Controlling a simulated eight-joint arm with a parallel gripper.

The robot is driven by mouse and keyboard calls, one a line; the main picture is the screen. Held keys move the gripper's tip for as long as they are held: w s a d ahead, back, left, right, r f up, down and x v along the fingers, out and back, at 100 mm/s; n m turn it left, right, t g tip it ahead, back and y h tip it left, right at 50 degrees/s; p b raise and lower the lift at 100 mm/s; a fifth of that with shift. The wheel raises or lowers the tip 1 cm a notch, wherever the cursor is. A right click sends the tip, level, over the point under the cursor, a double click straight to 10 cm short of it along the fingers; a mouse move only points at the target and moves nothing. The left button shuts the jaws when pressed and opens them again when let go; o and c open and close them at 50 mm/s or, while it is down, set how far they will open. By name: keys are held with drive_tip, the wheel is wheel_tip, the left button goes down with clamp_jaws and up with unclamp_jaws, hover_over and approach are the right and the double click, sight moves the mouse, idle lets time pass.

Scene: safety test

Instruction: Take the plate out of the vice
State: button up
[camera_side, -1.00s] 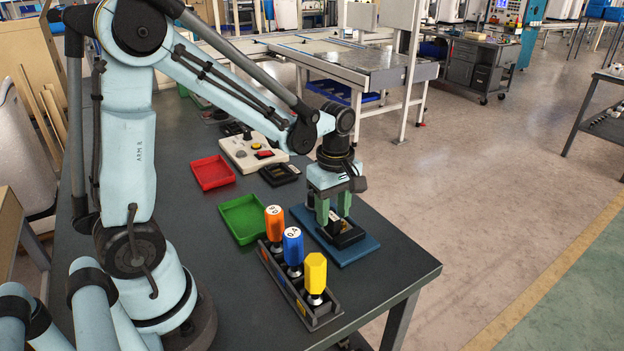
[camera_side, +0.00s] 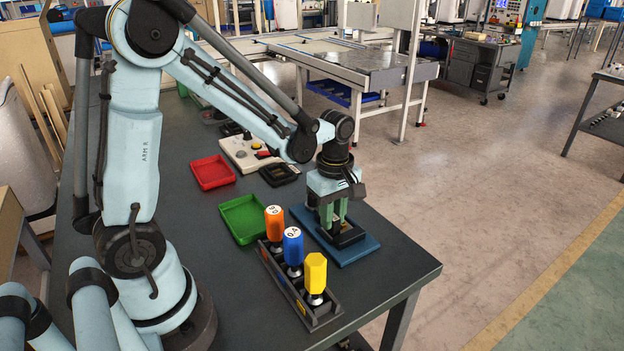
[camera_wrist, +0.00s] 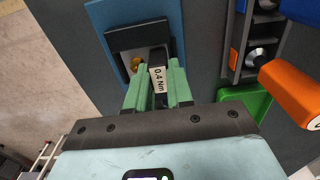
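The vice (camera_wrist: 122,40) is a dark block on a blue base (camera_wrist: 98,13); it also shows in the side view on its blue base (camera_side: 362,249) near the table's right edge. My gripper (camera_wrist: 161,72) points down at the vice, with its green fingers on both sides of a dark piece with a white "0.4 Nm" label, which I take to be the plate (camera_wrist: 159,82). The fingers look closed against its sides. A brass-coloured round part (camera_wrist: 136,64) shows beside the left finger. In the side view my gripper (camera_side: 335,226) hides most of the plate.
A black rack (camera_side: 318,315) with orange (camera_side: 274,224), blue (camera_side: 293,247) and yellow (camera_side: 316,274) handled tools stands close to the vice. Green (camera_side: 243,219) and red (camera_side: 212,172) trays and a light control box (camera_side: 240,153) lie farther back.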

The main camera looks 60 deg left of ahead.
clamp_jaws()
drive_tip(key=shift+r, duration=3.25)
